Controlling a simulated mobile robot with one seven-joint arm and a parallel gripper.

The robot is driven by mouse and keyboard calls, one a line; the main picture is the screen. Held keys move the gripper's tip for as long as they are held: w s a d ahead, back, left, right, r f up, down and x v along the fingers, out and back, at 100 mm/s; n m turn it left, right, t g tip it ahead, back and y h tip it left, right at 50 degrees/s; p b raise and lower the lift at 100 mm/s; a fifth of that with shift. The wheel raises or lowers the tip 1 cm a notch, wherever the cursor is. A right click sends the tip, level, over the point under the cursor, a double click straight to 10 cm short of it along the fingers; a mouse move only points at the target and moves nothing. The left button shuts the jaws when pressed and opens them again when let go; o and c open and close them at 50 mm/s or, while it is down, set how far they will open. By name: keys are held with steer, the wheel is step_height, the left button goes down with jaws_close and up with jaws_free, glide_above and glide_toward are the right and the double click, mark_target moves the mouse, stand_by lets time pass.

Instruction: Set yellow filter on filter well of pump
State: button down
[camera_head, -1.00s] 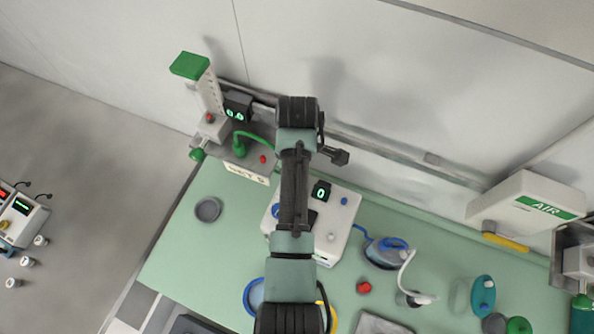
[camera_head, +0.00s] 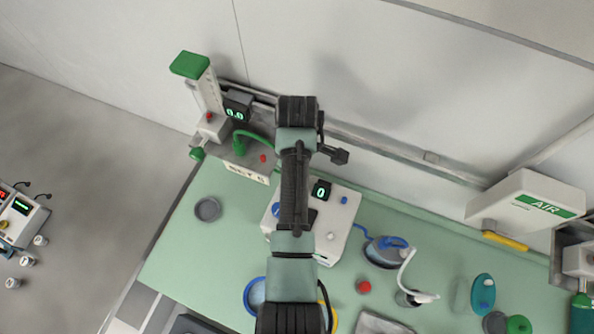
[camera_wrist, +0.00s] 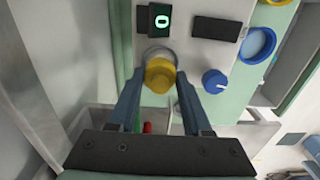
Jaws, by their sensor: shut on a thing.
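My gripper (camera_wrist: 160,80) is shut on the yellow filter (camera_wrist: 160,70), which shows between its two blue-grey fingers in the wrist view. A round grey filter well (camera_wrist: 156,52) on the pump's white top shows just beyond the filter, partly hidden by it. The filter overlaps the well in this view; I cannot tell whether they touch. The pump (camera_head: 335,240) is a white box on the green bench in the head view, with a lit "0" display. My arm covers its middle and hides the filter and gripper there.
The pump's blue knob (camera_wrist: 214,82) is right of the filter. A blue-rimmed dish (camera_wrist: 257,45) lies beyond it. A flowmeter unit (camera_head: 208,95) stands behind left, and a blue mask (camera_head: 385,252) lies right.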

steer(key=shift+f+b, duration=0.6)
steer(key=shift+f, duration=0.95)
stand_by(1.2)
steer(key=shift+c, duration=1.3)
jaws_free()
steer(key=shift+r+p, duration=0.75)
steer(key=shift+r, duration=2.8)
